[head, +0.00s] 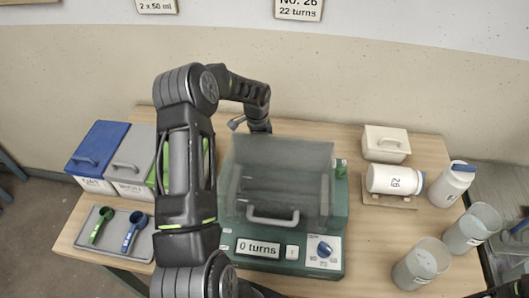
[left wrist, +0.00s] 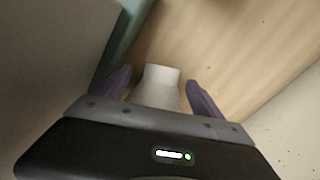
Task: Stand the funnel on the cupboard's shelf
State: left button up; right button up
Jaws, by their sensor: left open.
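A pale, off-white piece that looks like the funnel (left wrist: 158,85) shows in the left wrist view, with a narrow round end and a wider part towards my gripper. It lies between the two purple fingers of my left gripper (left wrist: 160,88), which is open; I cannot tell whether either finger touches it. In the head view my left arm reaches over to the table's back edge, and its gripper (head: 258,125) is partly hidden behind the clear-lidded machine. The funnel is not seen there. I make out no cupboard or shelf in either view.
The green machine (head: 330,262) with its clear cover fills the table's middle. Lidded bins (head: 100,150) and a scoop tray (head: 82,240) stand left. The wall is close behind.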

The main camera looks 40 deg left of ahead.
pick_arm(q)
jog(key=shift+f, duration=0.9)
grip_shut()
dwell(0.5)
jog(key=shift+r, duration=0.15)
